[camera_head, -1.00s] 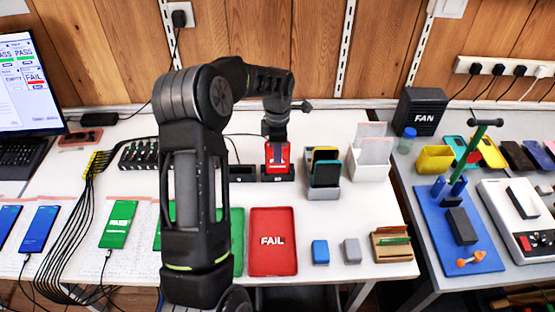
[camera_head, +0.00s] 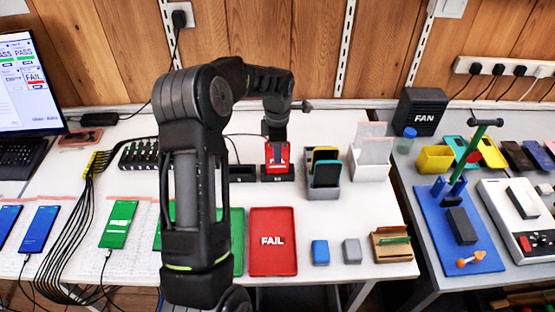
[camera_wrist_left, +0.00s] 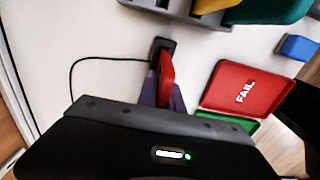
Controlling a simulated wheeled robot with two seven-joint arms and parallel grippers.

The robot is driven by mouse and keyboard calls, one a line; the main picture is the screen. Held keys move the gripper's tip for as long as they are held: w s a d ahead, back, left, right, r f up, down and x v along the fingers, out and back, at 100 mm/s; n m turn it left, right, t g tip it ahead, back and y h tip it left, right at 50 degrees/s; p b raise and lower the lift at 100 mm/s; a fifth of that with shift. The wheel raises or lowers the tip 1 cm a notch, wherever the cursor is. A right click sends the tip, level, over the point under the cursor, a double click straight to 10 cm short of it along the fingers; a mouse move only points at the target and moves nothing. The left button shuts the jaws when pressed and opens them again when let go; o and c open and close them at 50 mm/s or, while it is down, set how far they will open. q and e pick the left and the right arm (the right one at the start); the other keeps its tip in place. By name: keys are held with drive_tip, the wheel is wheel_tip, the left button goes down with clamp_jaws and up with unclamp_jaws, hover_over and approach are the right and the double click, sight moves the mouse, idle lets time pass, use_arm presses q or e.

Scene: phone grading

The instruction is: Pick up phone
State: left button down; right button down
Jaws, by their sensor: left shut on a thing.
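A red-screened phone (camera_head: 277,158) stands upright in a small black dock (camera_head: 278,176) at the back middle of the white table. My left gripper (camera_head: 276,143) reaches down from above and is shut on the phone's upper part. In the left wrist view the red phone (camera_wrist_left: 166,78) sits between the grey fingers, its far end at the black dock (camera_wrist_left: 163,46) with a cable. I cannot tell whether the phone is clear of the dock. My right gripper is not in view.
A red FAIL tray (camera_head: 273,262) lies in front, beside a green tray (camera_head: 237,258) partly hidden by my arm. A grey holder with phone cases (camera_head: 323,192) and a white holder (camera_head: 371,172) stand right of the dock. Another green phone (camera_head: 119,223) lies at the left.

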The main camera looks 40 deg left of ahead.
use_arm(q)
drive_tip(key=shift+r, duration=0.1)
wheel_tip(320, 180, up, 10)
drive_tip(key=shift+f+b, duration=0.1)
drive_tip(key=shift+b, duration=0.65)
idle(0.4)
